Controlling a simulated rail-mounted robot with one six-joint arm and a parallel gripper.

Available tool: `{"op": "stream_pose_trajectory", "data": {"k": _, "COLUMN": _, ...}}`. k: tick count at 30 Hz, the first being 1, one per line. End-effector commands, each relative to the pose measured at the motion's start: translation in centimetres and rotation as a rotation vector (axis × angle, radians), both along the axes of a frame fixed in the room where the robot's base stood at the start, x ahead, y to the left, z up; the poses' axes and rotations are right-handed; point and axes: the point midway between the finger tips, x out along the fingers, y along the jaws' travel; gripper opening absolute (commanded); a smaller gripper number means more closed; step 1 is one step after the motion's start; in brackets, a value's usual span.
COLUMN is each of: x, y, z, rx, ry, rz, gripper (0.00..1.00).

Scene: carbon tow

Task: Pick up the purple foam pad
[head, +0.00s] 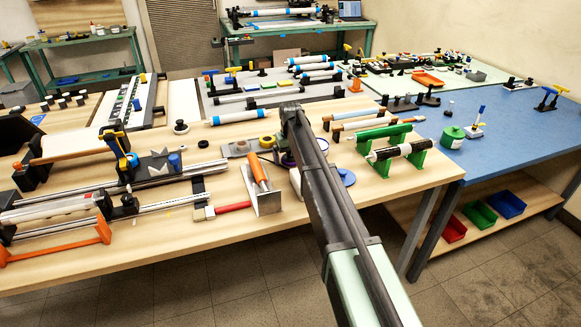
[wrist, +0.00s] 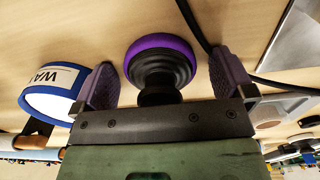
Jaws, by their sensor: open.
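The purple foam pad (wrist: 160,42) is a round purple disc with a black stepped, knob-like body, seen in the wrist view at top centre. My gripper (wrist: 164,68) is open, with one purple-grey finger on each side of the pad. A gap shows between each finger and the pad, so neither finger visibly touches it. How far the fingers are above the table is hard to tell. In the head view a bit of purple (head: 288,159) shows just left of my arm, which hides the gripper fingers there.
A white roll with a blue rim and label (wrist: 52,92) lies close to the left finger. A black cable (wrist: 285,88) runs past the right finger. In the head view, an orange-handled tool on a metal plate (head: 266,196) and green stands (head: 413,163) flank the arm.

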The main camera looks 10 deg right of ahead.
Motion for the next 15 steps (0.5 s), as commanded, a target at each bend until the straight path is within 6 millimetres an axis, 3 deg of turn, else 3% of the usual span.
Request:
{"op": "stream_pose_trajectory", "data": {"k": 5, "x": 0.0, "y": 0.01, "z": 0.25, "rx": 0.0, "ry": 0.0, "rz": 0.0, "gripper": 0.97}}
{"op": "stream_pose_trajectory", "data": {"k": 15, "x": 0.0, "y": 0.01, "z": 0.26, "rx": 0.0, "ry": 0.0, "rz": 0.0, "gripper": 0.47}}
